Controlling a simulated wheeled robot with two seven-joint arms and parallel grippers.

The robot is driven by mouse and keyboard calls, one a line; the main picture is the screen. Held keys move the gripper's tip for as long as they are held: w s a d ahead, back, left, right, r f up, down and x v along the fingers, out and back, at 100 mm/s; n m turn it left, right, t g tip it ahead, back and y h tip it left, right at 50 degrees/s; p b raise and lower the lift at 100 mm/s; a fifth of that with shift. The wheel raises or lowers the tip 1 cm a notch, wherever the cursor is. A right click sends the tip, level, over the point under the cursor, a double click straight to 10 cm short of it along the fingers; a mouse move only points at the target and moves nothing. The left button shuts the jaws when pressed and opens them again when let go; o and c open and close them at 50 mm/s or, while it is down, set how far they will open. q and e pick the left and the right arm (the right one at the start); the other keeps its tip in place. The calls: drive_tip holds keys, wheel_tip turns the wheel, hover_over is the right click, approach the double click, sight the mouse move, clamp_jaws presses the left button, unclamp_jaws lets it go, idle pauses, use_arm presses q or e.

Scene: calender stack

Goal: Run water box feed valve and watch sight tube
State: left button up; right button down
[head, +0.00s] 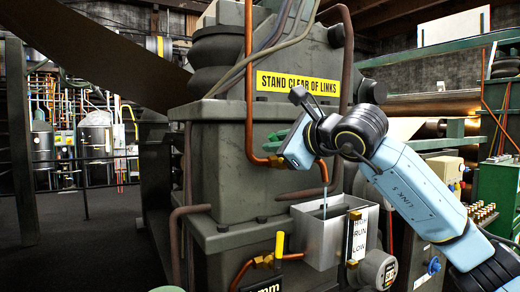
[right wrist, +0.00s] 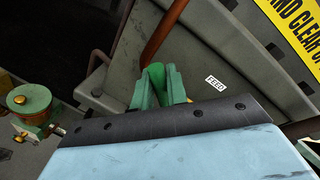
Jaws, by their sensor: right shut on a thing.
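My right gripper (head: 279,142) reaches in from the right to the copper feed pipe (head: 249,90) on the machine's face. In the right wrist view its green fingers (right wrist: 161,88) are closed together beside a FEED label (right wrist: 215,83). They are shut on the feed valve handle, which is mostly hidden by the fingers and wrist. A thin pale stream of water (head: 325,203) falls from the pipe's outlet into the open metal water box (head: 311,246). The sight tube (head: 353,240) stands at the box's right, by a RUN and LOW scale (head: 362,232); its level is too small to read.
A yellow-handled valve (head: 279,247) stands low in front of the machine. A yellow STAND CLEAR OF LINKS sign (head: 297,84) is above my gripper. A round gauge (head: 378,269) sits below the scale. A railing and tanks (head: 97,140) are far left, beyond open dark floor.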

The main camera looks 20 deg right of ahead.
drive_tip(key=shift+a+f, duration=0.1)
idle(0.4)
drive_tip(key=c, duration=1.4)
unclamp_jaws()
drive_tip(key=shift+c, duration=0.2)
drive_tip(key=b+v, duration=0.3)
drive_tip(key=v, duration=1)
drive_tip(key=shift+s, duration=0.25)
idle(4.0)
